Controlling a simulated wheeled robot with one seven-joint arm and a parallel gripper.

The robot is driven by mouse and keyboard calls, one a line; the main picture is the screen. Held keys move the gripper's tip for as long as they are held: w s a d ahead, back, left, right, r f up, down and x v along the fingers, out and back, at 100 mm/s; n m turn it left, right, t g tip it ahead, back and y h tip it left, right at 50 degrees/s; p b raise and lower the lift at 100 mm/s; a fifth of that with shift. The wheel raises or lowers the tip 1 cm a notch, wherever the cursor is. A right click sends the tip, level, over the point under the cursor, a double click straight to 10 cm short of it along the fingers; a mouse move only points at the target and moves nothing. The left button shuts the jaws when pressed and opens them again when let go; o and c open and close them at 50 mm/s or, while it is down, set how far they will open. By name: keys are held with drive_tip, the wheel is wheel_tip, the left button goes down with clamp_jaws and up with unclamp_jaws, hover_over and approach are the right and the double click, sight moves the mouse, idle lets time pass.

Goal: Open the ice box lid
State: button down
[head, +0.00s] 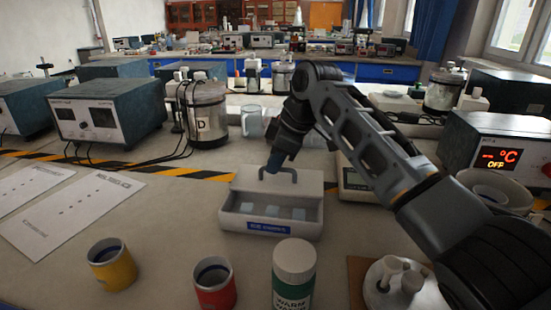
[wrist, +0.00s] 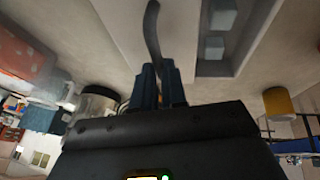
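The ice box (head: 228,219) is a pale box with a blue label, on the bench in the middle of the head view. Its front part is uncovered and shows pale blue ice cubes (head: 272,211) inside; cubes also show in the wrist view (wrist: 215,47). The lid (head: 245,180) covers the back part and carries a dark arched handle (head: 291,172). My gripper (head: 271,168) is at the left part of the handle. In the wrist view, the handle (wrist: 152,28) runs down between my two close blue fingers, which look shut on it. The fingertips' contact is partly hidden.
A yellow cup (head: 112,265), a red cup (head: 214,287) and a green bottle with a white cap (head: 293,275) stand in front of the box. A glass mug (head: 252,122) is behind it, and a scale (head: 353,182) is close to its right.

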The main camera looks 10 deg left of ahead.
sight(287, 186)
drive_tip(key=c, duration=1.2)
unclamp_jaws()
drive_tip(key=shift+o, duration=0.2)
drive_tip(key=v, duration=0.7)
drive_tip(key=shift+r, duration=0.3)
drive_tip(key=shift+s+d, duration=0.1)
drive_tip(key=shift+d, duration=0.05)
